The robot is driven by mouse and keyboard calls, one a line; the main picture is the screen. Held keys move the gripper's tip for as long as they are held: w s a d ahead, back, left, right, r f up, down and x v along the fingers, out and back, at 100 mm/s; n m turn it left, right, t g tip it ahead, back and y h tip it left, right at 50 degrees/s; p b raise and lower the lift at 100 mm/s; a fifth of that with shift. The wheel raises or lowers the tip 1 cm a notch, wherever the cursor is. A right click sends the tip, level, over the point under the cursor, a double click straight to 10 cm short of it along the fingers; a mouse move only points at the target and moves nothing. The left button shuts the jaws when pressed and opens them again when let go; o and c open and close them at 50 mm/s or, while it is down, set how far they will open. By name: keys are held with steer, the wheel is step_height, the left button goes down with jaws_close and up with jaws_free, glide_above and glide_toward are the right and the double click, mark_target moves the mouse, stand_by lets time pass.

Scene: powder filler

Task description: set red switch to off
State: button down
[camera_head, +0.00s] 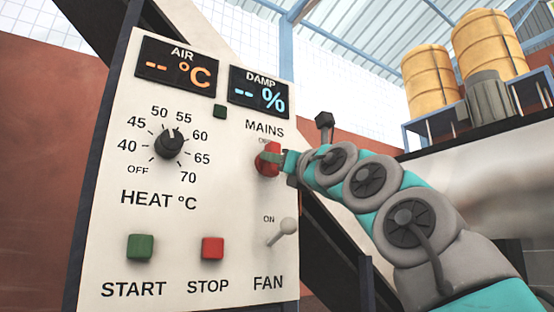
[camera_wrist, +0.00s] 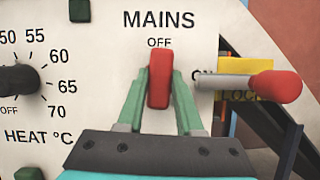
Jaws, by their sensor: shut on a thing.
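The red MAINS switch (camera_wrist: 160,80) is on the white panel, and its red handle stands upright, pointing at the OFF label above it. In the head view the red switch (camera_head: 268,171) is partly hidden by my gripper (camera_head: 273,157). In the wrist view the two green fingers of my gripper (camera_wrist: 158,84) are on either side of the handle, shut on it. The ON label (camera_wrist: 202,72) is to the right of the switch, partly covered by a grey rod.
A grey rod with a red knob (camera_wrist: 277,86) sticks out right of the switch, in front of a yellow LOCK plate (camera_wrist: 245,66). The heat dial (camera_head: 169,144), green START (camera_head: 140,247), red STOP (camera_head: 212,247) and FAN toggle (camera_head: 282,231) share the panel. Both displays show dashes.

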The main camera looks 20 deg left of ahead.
steer(key=shift+n+y, duration=0.4)
steer(key=shift+n, duration=0.4)
steer(key=c, duration=0.6)
jaws_free()
steer(key=shift+o, duration=0.2)
steer(key=shift+g, duration=0.3)
steer(key=b+v, duration=0.6)
steer(key=v, duration=0.2)
steer(key=shift+r, duration=0.1)
